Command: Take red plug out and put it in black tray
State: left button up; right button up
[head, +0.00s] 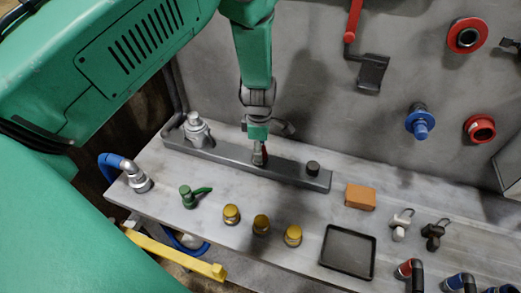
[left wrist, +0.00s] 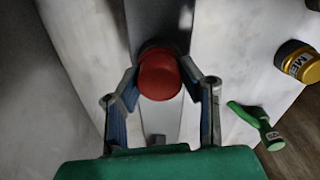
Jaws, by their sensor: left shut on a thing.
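The red plug (left wrist: 160,74) stands on a long grey metal bar (left wrist: 156,20), between the fingertips of my left gripper (left wrist: 160,82) in the left wrist view. The gripper is shut on it, one finger on each side. In the head view my left gripper (head: 259,158) points down at the middle of the bar (head: 300,178), and only a little red shows there. I cannot tell whether the plug is still seated in the bar. The black tray (head: 348,270) lies empty on the table at the front right. My right gripper is not in view.
An orange block (head: 361,197), yellow-topped caps (head: 262,223) and a green valve (head: 192,196) stand on the table (head: 160,180). Wall fittings (head: 420,122) are behind.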

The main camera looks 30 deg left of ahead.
pick_arm(q)
jog(key=shift+s+d+f, duration=0.1)
jog(key=shift+s+f, duration=0.05)
jog(key=o, duration=1.3)
jog(key=shift+c, duration=0.2)
jog(key=shift+c, duration=0.3)
